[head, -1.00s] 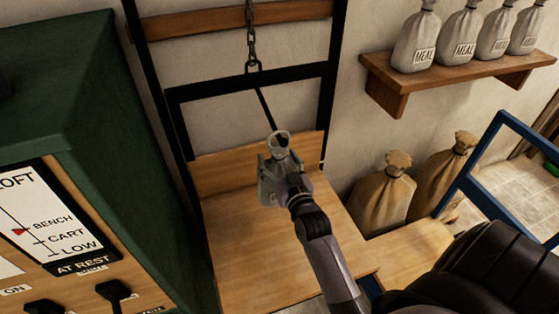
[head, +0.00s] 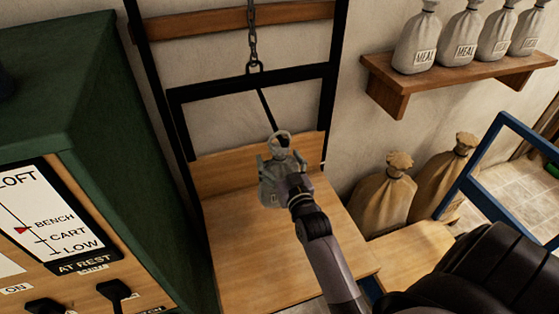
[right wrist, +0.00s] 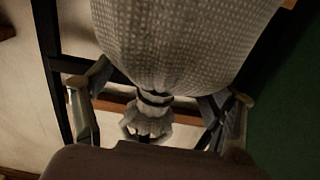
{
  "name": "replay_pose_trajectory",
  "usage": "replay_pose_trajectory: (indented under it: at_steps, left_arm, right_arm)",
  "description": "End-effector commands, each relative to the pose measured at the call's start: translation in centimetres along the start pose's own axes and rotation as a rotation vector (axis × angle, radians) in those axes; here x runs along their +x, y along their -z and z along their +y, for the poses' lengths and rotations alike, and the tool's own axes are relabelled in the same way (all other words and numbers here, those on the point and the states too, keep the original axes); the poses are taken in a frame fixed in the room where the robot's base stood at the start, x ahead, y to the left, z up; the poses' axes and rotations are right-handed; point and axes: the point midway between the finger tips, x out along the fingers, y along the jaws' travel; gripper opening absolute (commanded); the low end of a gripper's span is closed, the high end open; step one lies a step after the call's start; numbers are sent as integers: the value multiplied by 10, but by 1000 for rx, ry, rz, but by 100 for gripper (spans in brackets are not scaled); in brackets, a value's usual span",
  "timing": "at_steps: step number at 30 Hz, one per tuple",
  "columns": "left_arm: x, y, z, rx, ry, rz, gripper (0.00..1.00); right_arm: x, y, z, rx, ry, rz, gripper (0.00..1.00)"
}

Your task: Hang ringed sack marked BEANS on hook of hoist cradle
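The pale sack (head: 270,190) is at the lower end of the dark rod of the hoist cradle (head: 265,105), in front of the wooden back board. Its ring (head: 280,140) is at the rod's end; the hook is too small to make out, but the sack seems to hang there. Its lettering is not readable. My right gripper (head: 284,162) is around the sack's neck with its fingers spread. In the right wrist view the sack (right wrist: 185,40) shows with its tied neck between the two fingers (right wrist: 155,108), a gap on each side. My left gripper is out of view.
A chain (head: 252,40) holds the rod inside a black frame. A wooden platform (head: 290,255) lies below. A green cabinet (head: 60,80) with a level panel stands left. Several MEAL sacks stand on a shelf (head: 400,75) at right, above two brown sacks (head: 385,195). A blue rail (head: 480,160) stands right.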

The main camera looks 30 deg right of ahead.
Motion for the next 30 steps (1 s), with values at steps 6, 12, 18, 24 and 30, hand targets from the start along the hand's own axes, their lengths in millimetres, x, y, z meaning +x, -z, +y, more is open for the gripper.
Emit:
replay_pose_trajectory:
  at_steps: [6, 12, 18, 24, 30]
  left_arm:
    - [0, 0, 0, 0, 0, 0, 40]
    - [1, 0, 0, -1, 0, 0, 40]
    - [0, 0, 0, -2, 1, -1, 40]
    - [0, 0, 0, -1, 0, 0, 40]
    - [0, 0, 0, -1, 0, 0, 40]
  right_arm:
    - [0, -2, 0, 0, 0, -4, 90]
    - [-1, -7, 0, 0, 0, -16, 90]
    - [-16, -6, 0, 0, 1, -14, 90]
    - [-58, -8, 0, -1, 0, -18, 90]
    - [-97, -5, 0, -1, 0, -12, 90]
